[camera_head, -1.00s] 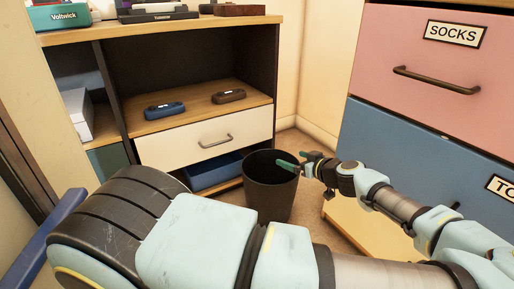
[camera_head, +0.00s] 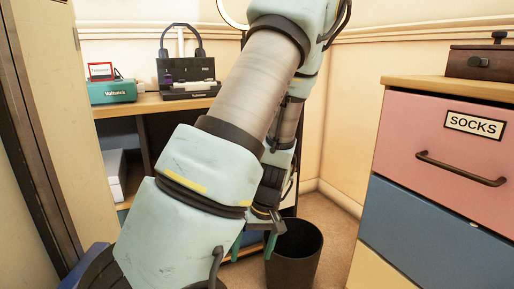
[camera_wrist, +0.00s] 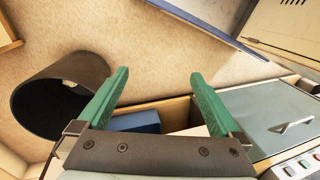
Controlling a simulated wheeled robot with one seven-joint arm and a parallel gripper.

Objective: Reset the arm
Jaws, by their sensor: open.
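My arm (camera_head: 215,170) rises folded across the middle of the head view and hides much of the shelf unit. My gripper (camera_head: 254,243) hangs low, just left of the black bin's rim, with its green fingers pointing down. In the wrist view my gripper (camera_wrist: 160,75) has its two green fingers wide apart with nothing between them.
The black bin (camera_head: 295,262) stands on the floor; it also shows in the wrist view (camera_wrist: 85,75), left of the fingers. A dresser with a pink SOCKS drawer (camera_head: 440,140) stands right. The shelf unit's wooden top (camera_head: 150,104) holds several items. Open carpet (camera_head: 335,225) lies between.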

